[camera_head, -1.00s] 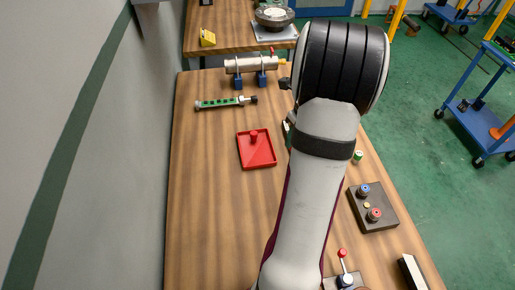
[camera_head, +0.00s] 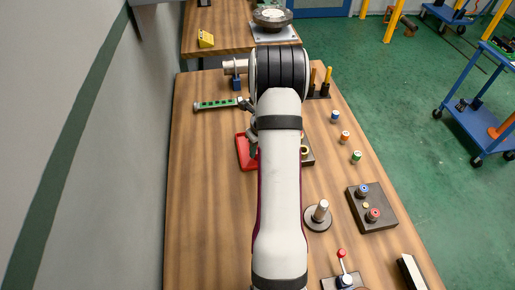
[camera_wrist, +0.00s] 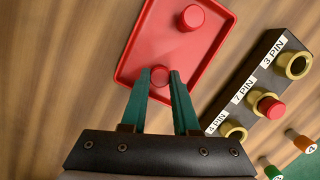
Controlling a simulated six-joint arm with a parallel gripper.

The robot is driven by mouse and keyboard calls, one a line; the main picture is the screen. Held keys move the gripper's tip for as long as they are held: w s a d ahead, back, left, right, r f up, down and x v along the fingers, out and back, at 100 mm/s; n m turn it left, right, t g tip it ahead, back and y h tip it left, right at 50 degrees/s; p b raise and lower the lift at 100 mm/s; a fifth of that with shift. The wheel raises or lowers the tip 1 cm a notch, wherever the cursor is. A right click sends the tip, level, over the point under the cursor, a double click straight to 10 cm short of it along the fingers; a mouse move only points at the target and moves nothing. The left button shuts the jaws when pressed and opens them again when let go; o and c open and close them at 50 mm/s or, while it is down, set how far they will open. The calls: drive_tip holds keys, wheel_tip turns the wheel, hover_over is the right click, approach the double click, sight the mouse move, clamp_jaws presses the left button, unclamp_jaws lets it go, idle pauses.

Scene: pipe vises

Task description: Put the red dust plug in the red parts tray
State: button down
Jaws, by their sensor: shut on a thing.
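The red parts tray (camera_wrist: 196,50) fills the top middle of the wrist view; in the head view its left part (camera_head: 244,158) shows beside my arm. My gripper (camera_wrist: 160,80), with green fingers, is shut on a red dust plug (camera_wrist: 160,75), of which I see the round top. Fingertips and plug appear over the near-left part of the tray; I cannot tell how high above its floor. A second red plug (camera_wrist: 191,18) stands in the tray farther up. A third red plug (camera_wrist: 270,106) sits in the middle socket of the dark block.
The dark socket block (camera_wrist: 258,84), labelled with pin counts, stands right of the tray, its two outer sockets open. Orange (camera_head: 345,137), green (camera_head: 356,157) and blue (camera_head: 335,116) capped pieces stand near the table's right edge. A post on a round base (camera_head: 319,216) stands nearer. Bare wood lies left of the tray.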

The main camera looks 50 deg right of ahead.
drive_tip(key=c, duration=0.7)
unclamp_jaws()
drive_tip(key=shift+o, duration=0.2)
drive_tip(key=d+v, duration=0.1)
drive_tip(key=v, duration=1.1)
drive_tip(key=w+a+r+n+y, duration=0.1)
drive_tip(key=a+r+n, duration=0.25)
drive_tip(key=a, duration=0.35)
drive_tip(key=w+a+r+n, duration=0.2)
drive_tip(key=a+n, duration=0.3)
drive_tip(key=a, duration=0.2)
drive_tip(key=s+a+r+n+g+y, duration=0.1)
drive_tip(key=s+a+n, duration=0.2)
drive_tip(key=a+n, duration=0.5)
drive_tip(key=s+a+r+n, duration=0.2)
drive_tip(key=s+a+n, duration=0.2)
drive_tip(key=a+n, duration=0.45)
drive_tip(key=s+a+f+n+g, duration=0.1)
drive_tip(key=s+a+n, duration=0.8)
drive_tip(key=shift+s+y, duration=0.3)
